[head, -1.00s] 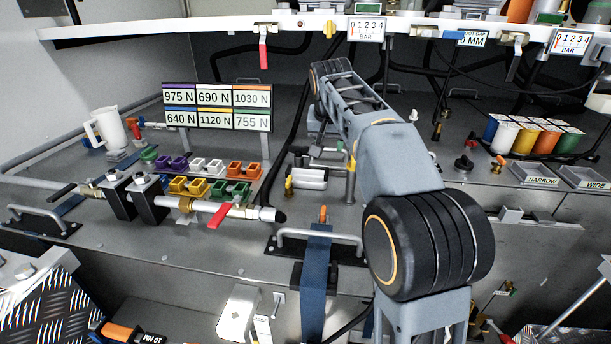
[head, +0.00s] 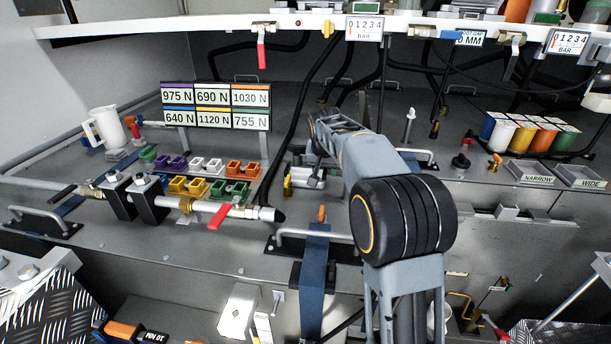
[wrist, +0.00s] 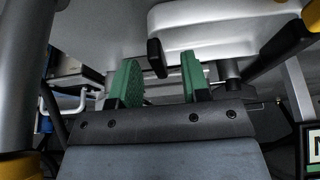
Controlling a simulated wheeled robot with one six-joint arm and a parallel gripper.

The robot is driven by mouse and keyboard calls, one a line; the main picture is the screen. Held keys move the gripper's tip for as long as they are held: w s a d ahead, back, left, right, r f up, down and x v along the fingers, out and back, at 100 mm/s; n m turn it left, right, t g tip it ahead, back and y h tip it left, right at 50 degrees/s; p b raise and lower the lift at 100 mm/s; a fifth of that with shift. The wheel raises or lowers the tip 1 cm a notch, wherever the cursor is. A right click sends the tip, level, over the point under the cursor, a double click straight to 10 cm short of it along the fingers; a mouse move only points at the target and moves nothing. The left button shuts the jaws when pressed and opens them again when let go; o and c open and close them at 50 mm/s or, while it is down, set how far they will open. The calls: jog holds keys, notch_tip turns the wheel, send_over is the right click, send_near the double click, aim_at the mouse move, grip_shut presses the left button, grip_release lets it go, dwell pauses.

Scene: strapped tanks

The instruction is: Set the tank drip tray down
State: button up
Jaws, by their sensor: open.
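A white tray-like thing, probably the drip tray (head: 301,180), rests on the grey deck left of my arm in the head view. My arm's end partly covers it. In the wrist view a pale, rounded tray body (wrist: 225,28) fills the upper middle, with a short black grip-like piece at its left edge. My gripper (wrist: 160,80) is open, its two green finger pads apart. The black piece shows between and beyond the pads; I cannot tell whether they touch it. In the head view my gripper (head: 314,178) is small and hard to make out.
Coloured cups (head: 205,178), labelled force signs (head: 216,106) and a red-handled valve pipe (head: 225,211) stand to the left. A blue strap (head: 316,275) runs down the front. Black hoses (head: 290,140) hang behind.

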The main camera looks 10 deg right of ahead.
jog(key=shift+w+d+f, duration=0.1)
jog(key=shift+w+f, duration=0.1)
jog(key=shift+f, duration=0.4)
grip_shut()
